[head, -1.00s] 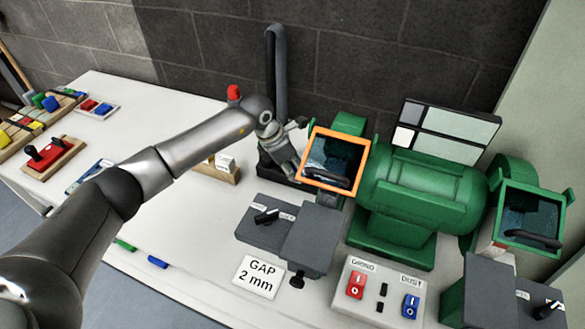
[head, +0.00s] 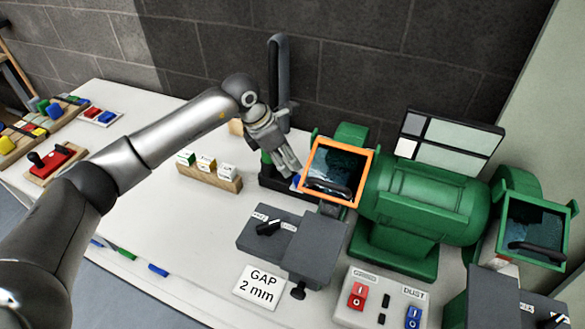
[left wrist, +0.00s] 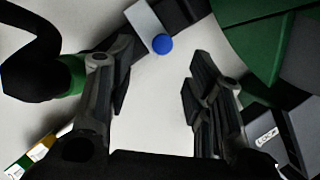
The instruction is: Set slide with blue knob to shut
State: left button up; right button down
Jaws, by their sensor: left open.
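The blue knob (left wrist: 162,44) shows in the left wrist view, at the end of a light grey slide piece (left wrist: 145,19) beside a dark part. In the head view only a bit of blue (head: 297,181) shows, left of the orange-framed shield and close to my left fingertips. My left gripper (head: 290,166) points down over the dark base of the upright post. In the left wrist view its fingers (left wrist: 160,82) are apart with nothing between them, and the knob lies beyond the tips, between their lines. My right gripper is not in view.
The orange-framed shield (head: 309,164) of the green grinder (head: 422,205) is just right of my gripper. A dark post (head: 277,75) stands behind it. A wooden block with labelled cubes (head: 207,179) is to the left. Grey tool rest (head: 312,246) and switch box are in front.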

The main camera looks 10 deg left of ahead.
pick_arm(q)
jog(key=v, duration=0.4)
dwell(0.3)
